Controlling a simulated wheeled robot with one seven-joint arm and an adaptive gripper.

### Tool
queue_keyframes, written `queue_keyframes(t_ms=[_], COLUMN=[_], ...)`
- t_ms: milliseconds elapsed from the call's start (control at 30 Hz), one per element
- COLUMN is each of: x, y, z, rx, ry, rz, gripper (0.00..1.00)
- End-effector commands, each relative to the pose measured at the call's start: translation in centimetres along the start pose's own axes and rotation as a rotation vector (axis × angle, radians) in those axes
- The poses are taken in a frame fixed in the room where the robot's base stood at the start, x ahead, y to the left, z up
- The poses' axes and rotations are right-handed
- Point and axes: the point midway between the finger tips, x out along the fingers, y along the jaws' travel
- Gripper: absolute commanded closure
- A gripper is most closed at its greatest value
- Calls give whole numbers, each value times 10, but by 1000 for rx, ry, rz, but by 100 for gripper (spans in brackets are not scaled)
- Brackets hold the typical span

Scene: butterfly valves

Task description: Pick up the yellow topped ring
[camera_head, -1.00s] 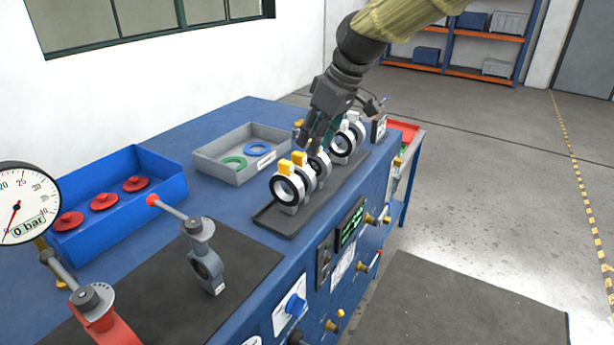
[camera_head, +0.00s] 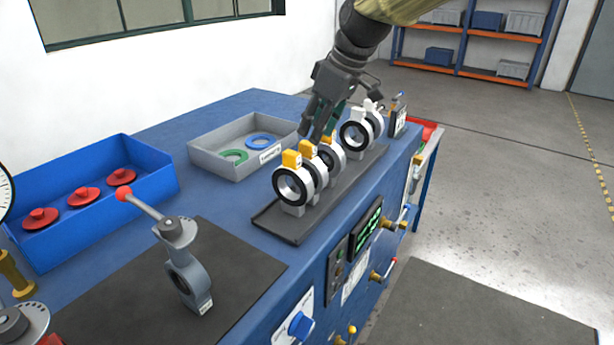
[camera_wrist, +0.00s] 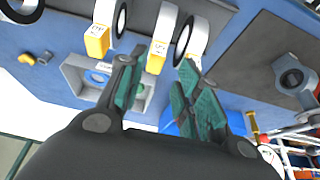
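Several white rings with black rims stand upright in a row on a dark tray (camera_head: 277,228). The nearest yellow topped ring (camera_head: 292,186) shows clearly, with a second yellow topped ring (camera_head: 310,153) close behind it and another partly hidden by my gripper. My gripper (camera_head: 320,135) points down over the row, just above the rings behind the nearest one. In the wrist view my gripper (camera_wrist: 158,66) has its green-padded fingers apart. One yellow topped ring (camera_wrist: 157,57) lies ahead in the gap between them. Another yellow topped ring (camera_wrist: 97,41) is outside the left finger. Contact is not visible.
A ring with a white top (camera_head: 357,134) stands farther along the tray. A grey bin (camera_head: 212,163) with green and blue rings and a blue bin (camera_head: 158,188) with red parts stand left. A grey valve with a red-knobbed lever (camera_head: 183,262) stands in front.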

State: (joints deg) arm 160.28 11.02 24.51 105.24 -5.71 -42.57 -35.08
Motion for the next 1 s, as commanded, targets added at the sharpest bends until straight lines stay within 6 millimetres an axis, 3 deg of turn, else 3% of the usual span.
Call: queue_keyframes(t_ms=[200,467,800,1000], x=[28,42,82,89], y=[1,1,2,2], z=[2,1,3,4], rx=[4,2,0,0], ry=[-3,-2,-3,-1], rz=[-1,-1,-3,-2], gripper=[66,66,66,66])
